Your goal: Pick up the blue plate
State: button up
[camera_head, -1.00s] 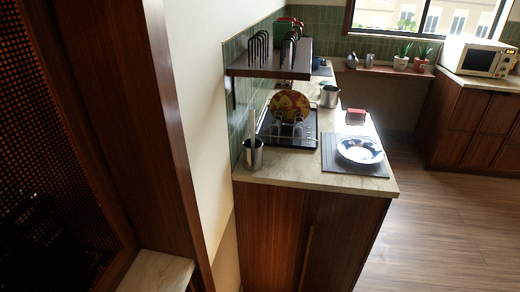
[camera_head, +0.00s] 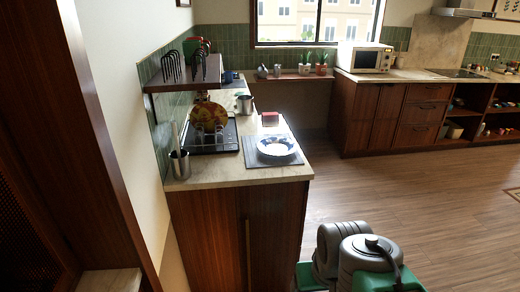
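A round plate with a blue rim and a white middle (camera_head: 276,147) lies on a dark grey mat (camera_head: 258,163) near the right front of the counter. My arm (camera_head: 365,258) shows at the bottom right as grey and green links, in front of the counter and apart from the plate. My gripper is not in view.
A metal cup (camera_head: 180,165), a metal pot (camera_head: 244,104) and a red block (camera_head: 269,118) share the counter (camera_head: 225,176). A shelf (camera_head: 185,84) overhangs the left side. The wooden floor (camera_head: 420,195) at right is clear.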

aim_at(274, 145)
jog(key=z, duration=1.4)
jog(key=i, duration=1.9)
jog(key=u, duration=4.65)
jog(key=i, duration=0.5)
jog(key=u, duration=0.05)
